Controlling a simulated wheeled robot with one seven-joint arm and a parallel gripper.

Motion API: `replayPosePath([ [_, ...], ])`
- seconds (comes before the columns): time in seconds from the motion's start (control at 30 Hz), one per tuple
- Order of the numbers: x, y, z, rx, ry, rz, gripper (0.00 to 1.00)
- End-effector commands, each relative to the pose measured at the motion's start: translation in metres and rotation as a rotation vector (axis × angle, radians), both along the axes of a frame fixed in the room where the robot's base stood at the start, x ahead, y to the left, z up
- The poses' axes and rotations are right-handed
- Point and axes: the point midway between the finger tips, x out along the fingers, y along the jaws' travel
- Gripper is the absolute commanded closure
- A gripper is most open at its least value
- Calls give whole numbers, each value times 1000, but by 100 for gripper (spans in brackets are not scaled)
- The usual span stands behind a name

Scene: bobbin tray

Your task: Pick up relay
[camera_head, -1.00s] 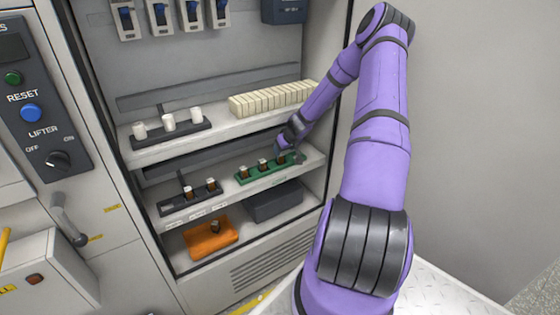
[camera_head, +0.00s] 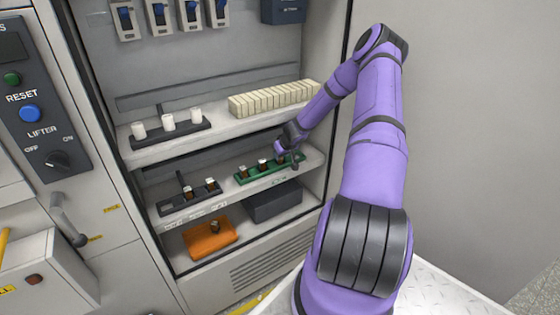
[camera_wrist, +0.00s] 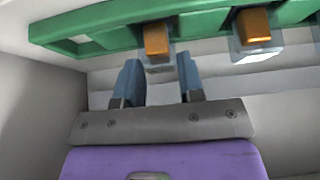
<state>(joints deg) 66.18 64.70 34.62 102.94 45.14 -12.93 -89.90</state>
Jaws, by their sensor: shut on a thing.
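A green rack (camera_head: 262,175) stands on the middle shelf with a row of relays, small pale clear blocks with orange-brown cores. My gripper (camera_head: 295,163) is at the rack's right end. In the head view my gripper partly hides the rack's right end.
A dark rack (camera_head: 172,207) with similar parts stands left on the same shelf. White parts in a black rack (camera_head: 168,133) and a row of cream blocks (camera_head: 270,100) fill the shelf above. Below are an orange tray (camera_head: 205,240) and a dark box (camera_head: 275,203).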

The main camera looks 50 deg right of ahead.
Motion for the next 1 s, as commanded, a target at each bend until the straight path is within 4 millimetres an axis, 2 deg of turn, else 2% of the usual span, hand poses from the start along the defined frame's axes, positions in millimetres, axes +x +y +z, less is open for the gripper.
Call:
replayPosePath([
  [0.27, 0, 0, 2, -1, -1, 1, 89],
  [0.53, 0, 0, 17, -4, -1, 1, 89],
  [1.0, -10, 2, 12, -25, -120, -1, 89],
])
